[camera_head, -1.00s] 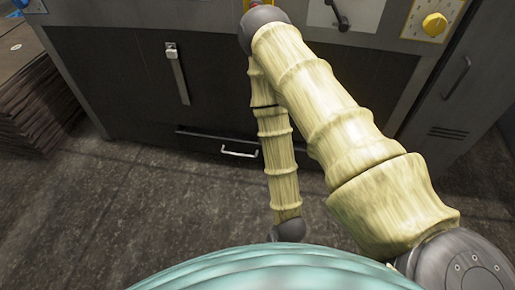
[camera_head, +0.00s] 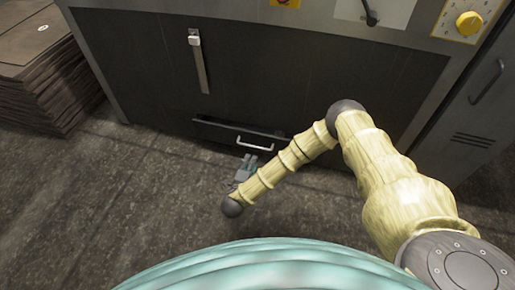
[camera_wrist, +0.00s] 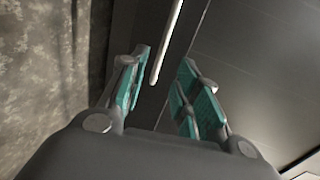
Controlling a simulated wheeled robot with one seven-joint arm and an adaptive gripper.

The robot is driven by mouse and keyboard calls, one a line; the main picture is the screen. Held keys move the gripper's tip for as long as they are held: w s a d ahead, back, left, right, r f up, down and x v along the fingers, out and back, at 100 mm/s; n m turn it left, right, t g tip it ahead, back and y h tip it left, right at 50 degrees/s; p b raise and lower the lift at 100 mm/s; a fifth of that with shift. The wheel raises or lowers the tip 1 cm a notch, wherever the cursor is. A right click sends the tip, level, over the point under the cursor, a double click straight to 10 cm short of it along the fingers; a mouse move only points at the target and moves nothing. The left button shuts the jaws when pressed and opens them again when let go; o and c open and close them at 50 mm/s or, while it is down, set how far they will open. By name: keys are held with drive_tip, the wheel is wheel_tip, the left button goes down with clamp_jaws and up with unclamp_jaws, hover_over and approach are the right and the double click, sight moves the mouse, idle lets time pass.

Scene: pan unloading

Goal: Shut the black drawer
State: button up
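The black drawer (camera_head: 217,130) is low in the front of the dark cabinet in the head view. It has a silver bar handle (camera_head: 254,143). A narrow dark gap shows along its top edge; how far out it stands is hard to tell. My gripper (camera_head: 250,161) is just in front of and below the handle, near floor level. In the wrist view my gripper (camera_wrist: 158,68) is open, with its teal-padded fingers apart. The handle (camera_wrist: 168,45) shows as a pale bar beyond and between the fingertips. No contact is visible.
The cabinet (camera_head: 290,75) has a latch bar (camera_head: 199,62) and a yellow knob (camera_head: 468,22). A stack of brown sheets (camera_head: 45,75) stands at the left. The floor (camera_head: 110,190) before the cabinet is clear at left.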

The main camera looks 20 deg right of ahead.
sight(258, 147)
drive_tip(key=b+x, duration=0.2)
drive_tip(key=x, duration=0.3)
drive_tip(key=b+x, duration=0.2)
drive_tip(key=x, duration=0.4)
drive_tip(key=shift+d+r, duration=0.15)
drive_tip(key=shift+d, duration=0.15)
clamp_jaws()
